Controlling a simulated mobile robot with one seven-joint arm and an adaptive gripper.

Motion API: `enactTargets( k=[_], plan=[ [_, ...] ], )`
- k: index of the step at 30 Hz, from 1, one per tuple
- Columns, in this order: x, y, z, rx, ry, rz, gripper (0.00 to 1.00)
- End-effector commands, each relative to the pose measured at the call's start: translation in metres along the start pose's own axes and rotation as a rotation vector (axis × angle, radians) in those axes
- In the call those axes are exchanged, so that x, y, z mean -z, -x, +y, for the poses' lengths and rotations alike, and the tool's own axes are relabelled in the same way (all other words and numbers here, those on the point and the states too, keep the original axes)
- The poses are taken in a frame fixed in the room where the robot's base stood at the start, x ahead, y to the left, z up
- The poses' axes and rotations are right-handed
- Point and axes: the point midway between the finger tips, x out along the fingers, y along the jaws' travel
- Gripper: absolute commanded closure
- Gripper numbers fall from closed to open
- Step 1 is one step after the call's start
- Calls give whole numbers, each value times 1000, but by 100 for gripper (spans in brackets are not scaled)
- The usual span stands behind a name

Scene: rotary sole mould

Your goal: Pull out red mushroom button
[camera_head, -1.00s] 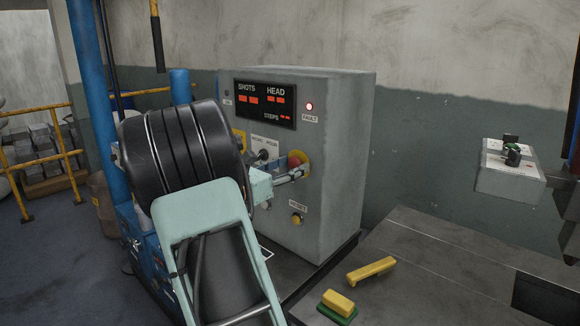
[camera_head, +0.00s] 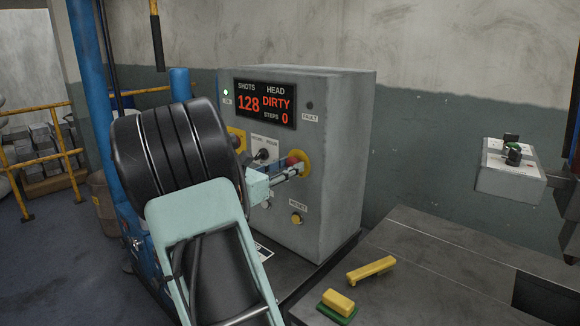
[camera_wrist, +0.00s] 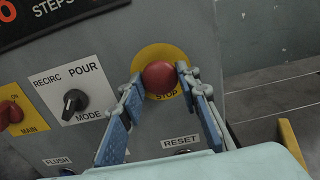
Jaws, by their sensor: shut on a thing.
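The red mushroom button (camera_wrist: 160,76) sits on a round yellow plate marked STOP on the grey control cabinet (camera_head: 338,160). In the head view the button (camera_head: 293,160) is partly hidden by my gripper (camera_head: 297,168). In the wrist view my gripper (camera_wrist: 160,82) has one blue-padded finger on each side of the button, with the tips at its edges. It is shut on the button. How far the button stands out is hard to tell.
A mode knob (camera_wrist: 74,101) and the yellow RESET button (camera_head: 296,218) are close by. A bench (camera_head: 450,250) at right holds a yellow bar (camera_head: 371,270) and a yellow-green brush-like block (camera_head: 338,303).

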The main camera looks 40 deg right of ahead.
Motion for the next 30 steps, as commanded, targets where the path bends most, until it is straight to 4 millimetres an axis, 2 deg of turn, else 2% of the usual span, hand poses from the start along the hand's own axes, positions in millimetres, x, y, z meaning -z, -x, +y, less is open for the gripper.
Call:
enactTargets(
  k=[6,7,11,19,22,26,30],
  plan=[
    [1,2,1,-1,1,2,100],
    [1,2,1,-1,1,2,66],
    [1,2,1,-1,0,2,52],
    [1,2,1,-1,0,1,52],
    [1,8,1,-3,0,2,52],
    [1,28,2,-5,0,3,52],
    [1,58,2,-7,0,2,52]
  ],
)
